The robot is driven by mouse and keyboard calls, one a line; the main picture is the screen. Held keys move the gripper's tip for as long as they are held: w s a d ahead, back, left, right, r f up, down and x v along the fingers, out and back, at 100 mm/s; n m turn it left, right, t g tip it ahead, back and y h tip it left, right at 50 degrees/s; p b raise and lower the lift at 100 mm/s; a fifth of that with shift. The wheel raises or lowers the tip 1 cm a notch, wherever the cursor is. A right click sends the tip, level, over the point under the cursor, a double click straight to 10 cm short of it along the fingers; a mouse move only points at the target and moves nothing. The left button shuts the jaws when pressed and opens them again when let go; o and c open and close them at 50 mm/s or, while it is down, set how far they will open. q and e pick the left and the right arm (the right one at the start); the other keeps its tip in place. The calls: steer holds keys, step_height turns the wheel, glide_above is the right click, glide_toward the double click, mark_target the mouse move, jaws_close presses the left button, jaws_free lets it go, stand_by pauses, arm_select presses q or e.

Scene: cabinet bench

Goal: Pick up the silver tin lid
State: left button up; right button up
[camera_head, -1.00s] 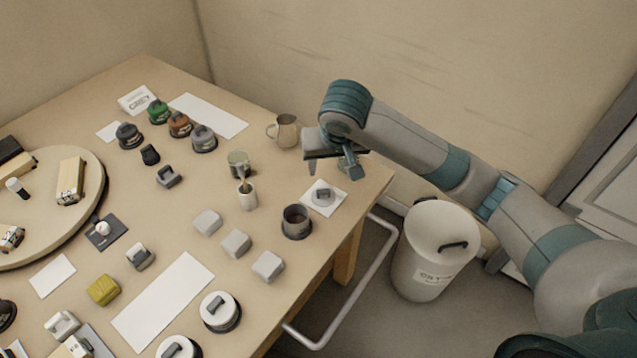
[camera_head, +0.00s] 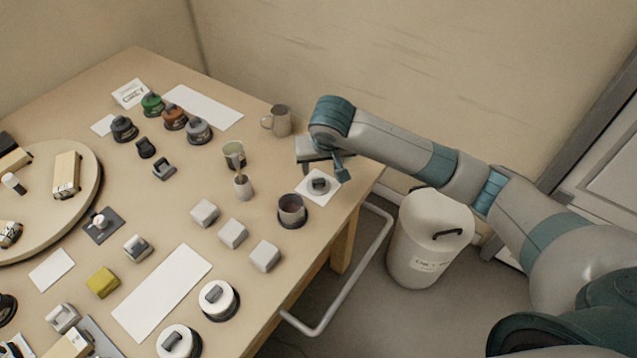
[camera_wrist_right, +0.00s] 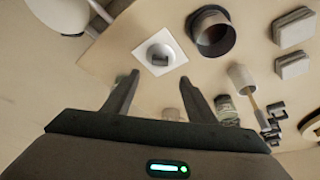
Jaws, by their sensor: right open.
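The silver tin lid (camera_head: 318,186) is a small round grey disc with a dark block handle. It lies on a white square card (camera_head: 327,197) near the table's right corner. In the right wrist view the lid (camera_wrist_right: 158,49) sits on its card beyond the fingertips. An open dark tin (camera_head: 292,208) stands just beside the card. My right gripper (camera_head: 325,169) is open and empty, just behind and above the lid in the head view. Its spread fingers also show in the right wrist view (camera_wrist_right: 160,82), apart from the lid. My left gripper is not in view.
A metal jug (camera_head: 277,121) stands left of my right gripper. A green-grey cup (camera_head: 233,154) and a small pot with a stick (camera_head: 243,187) stand farther left. Grey blocks (camera_head: 233,233) lie in front. A white bin (camera_head: 430,240) stands beyond the table edge.

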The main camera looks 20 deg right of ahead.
glide_above(319, 180)
steer(key=s, duration=0.3)
steer(key=f, duration=0.4)
steer(key=shift+w+a+f, duration=0.1)
steer(key=shift+w+a, duration=0.15)
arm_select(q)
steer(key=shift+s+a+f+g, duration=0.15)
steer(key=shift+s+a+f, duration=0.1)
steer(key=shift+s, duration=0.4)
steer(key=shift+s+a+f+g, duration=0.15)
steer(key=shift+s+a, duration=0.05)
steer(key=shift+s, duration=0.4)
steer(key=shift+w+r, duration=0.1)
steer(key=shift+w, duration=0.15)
arm_select(e)
steer(key=shift+w+f+p, duration=0.15)
steer(key=shift+f+p, duration=0.25)
steer(key=shift+f, duration=0.2)
steer(key=x, duration=0.3)
steer(key=shift+p, duration=0.3)
steer(key=shift+w+f, duration=0.15)
steer(key=shift+f, duration=0.3)
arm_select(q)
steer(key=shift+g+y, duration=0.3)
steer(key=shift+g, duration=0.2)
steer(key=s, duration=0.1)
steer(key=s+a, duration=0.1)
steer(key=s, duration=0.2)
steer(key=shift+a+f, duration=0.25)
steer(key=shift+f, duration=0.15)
